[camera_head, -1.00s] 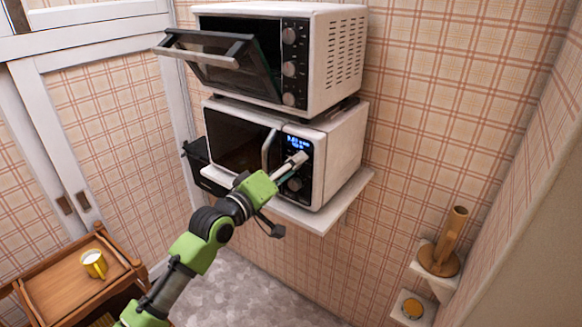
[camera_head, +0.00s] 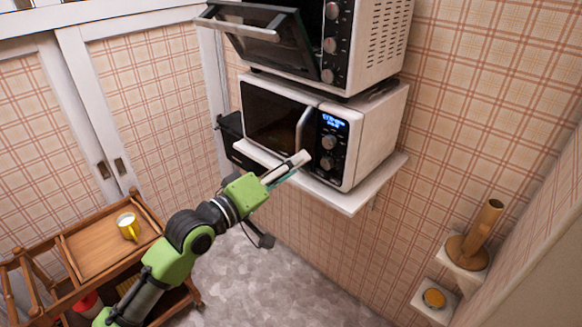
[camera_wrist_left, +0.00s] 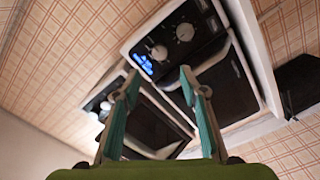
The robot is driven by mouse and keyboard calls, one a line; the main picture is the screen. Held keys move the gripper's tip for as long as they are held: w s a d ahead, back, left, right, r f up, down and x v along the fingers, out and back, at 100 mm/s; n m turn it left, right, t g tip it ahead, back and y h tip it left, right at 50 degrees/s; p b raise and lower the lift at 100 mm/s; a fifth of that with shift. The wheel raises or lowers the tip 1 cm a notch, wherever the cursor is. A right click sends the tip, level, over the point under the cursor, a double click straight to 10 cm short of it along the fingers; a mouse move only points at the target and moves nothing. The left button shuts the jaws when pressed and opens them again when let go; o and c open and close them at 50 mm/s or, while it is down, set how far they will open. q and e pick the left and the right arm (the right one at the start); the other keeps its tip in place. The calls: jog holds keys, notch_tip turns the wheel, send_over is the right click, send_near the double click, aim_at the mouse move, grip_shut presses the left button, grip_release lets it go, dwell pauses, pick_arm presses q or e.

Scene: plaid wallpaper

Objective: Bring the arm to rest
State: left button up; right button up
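My left gripper (camera_head: 300,160) hangs in front of the white microwave (camera_head: 375,130), near its lower front edge, in the head view. In the wrist view its two teal-lined fingers (camera_wrist_left: 158,75) are apart with nothing between them. The microwave's lit display (camera_head: 333,122) and knobs are just above and to the right of the fingertips. In the wrist view the control panel (camera_wrist_left: 175,42) lies beyond the fingertips. The microwave's dark door looks shut. My right gripper is not in view.
A white oven (camera_head: 370,45) with its door (camera_head: 262,38) tilted open is above the microwave. The microwave stands on a white wall shelf (camera_head: 350,202). Small wall shelves at right bear a wooden holder (camera_head: 470,245).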

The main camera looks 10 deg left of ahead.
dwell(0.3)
pick_arm(q)
jog(key=w+a+f+g+y, duration=0.1)
jog(key=a+f+y, duration=0.25)
jog(key=f, duration=1.05)
jog(key=w+a+f+g+y, duration=0.15)
jog(key=a+f, duration=0.35)
jog(key=f, duration=0.8)
jog(key=s+a+f+g+y, duration=0.1)
jog(key=s+a+f, duration=0.1)
jog(key=s+f, duration=0.35)
jog(key=s+a+f+g+y, duration=0.1)
jog(key=s+a+f, duration=0.15)
jog(key=f, duration=0.65)
jog(key=s+a+f+g+y, duration=0.1)
jog(key=s+f, duration=0.3)
jog(key=f, duration=0.4)
jog(key=s+a+f+m+g+y+b, duration=0.1)
jog(key=s+a+f+m+g+y, duration=0.2)
jog(key=s+f, duration=1.5)
jog(key=s+f+m+g, duration=0.1)
jog(key=s+f+g, duration=0.1)
jog(key=s, duration=1.1)
jog(key=s+f+m+g, duration=0.2)
jog(key=s+f+g, duration=0.1)
jog(key=s, duration=1)
jog(key=shift+s+d+f+b, duration=0.2)
jog(key=shift+f+b, duration=0.1)
jog(key=shift+f, duration=0.25)
jog(key=shift+w, duration=0.1)
